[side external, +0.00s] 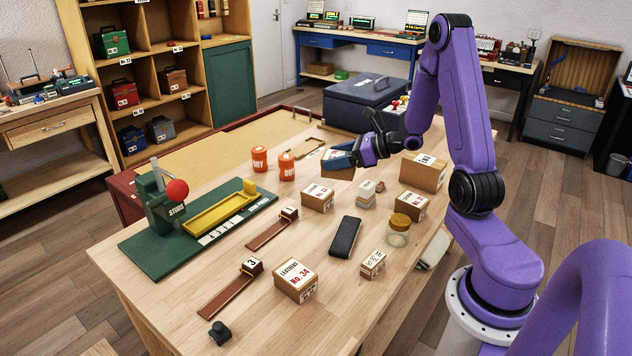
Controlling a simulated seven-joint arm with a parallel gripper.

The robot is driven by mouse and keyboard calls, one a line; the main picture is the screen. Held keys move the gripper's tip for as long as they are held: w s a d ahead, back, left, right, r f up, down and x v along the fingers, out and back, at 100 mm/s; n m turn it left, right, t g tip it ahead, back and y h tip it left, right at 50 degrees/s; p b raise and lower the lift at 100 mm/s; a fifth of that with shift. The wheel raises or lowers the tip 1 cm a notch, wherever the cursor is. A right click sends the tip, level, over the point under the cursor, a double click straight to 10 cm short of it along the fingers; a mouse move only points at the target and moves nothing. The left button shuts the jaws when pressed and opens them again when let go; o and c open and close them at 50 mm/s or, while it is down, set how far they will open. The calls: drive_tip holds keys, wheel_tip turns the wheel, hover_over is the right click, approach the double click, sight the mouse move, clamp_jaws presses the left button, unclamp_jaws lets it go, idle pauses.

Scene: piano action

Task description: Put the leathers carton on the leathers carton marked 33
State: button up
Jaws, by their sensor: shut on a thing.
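My gripper (345,157) is at the far middle of the workbench, shut on a small brown carton (337,173) with a pale top. The blue fingers partly cover the carton, and its label cannot be read. I cannot tell whether it touches the bench. A carton with a white label (318,198) stands just nearer the camera, below the gripper in the picture. A similar labelled carton (410,205) stands to the right. The numbers on both are too small to read surely. A carton marked Leathers No. 34 (296,281) stands at the near middle.
A larger box (424,172), a glass jar with an amber lid (398,230), a black case (344,237) and a small carton (372,264) stand around the middle. Orange tubs (259,159) and a green press board (198,227) are to the left.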

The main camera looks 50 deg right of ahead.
drive_tip(key=w+d+f, duration=0.1)
drive_tip(key=w+f, duration=0.1)
drive_tip(key=w, duration=0.1)
drive_tip(key=w+d+f, duration=0.1)
drive_tip(key=w+f, duration=0.2)
drive_tip(key=w+d+f, duration=0.2)
drive_tip(key=w+f, duration=0.1)
drive_tip(key=w, duration=0.1)
drive_tip(key=shift+w+f, duration=0.1)
drive_tip(key=shift+f, duration=0.15)
drive_tip(key=shift+w+f, duration=0.1)
drive_tip(key=shift+f, duration=1.55)
drive_tip(key=o, duration=1.1)
drive_tip(key=shift+f, duration=0.15)
drive_tip(key=shift+c, duration=0.2)
drive_tip(key=shift+d, duration=0.1)
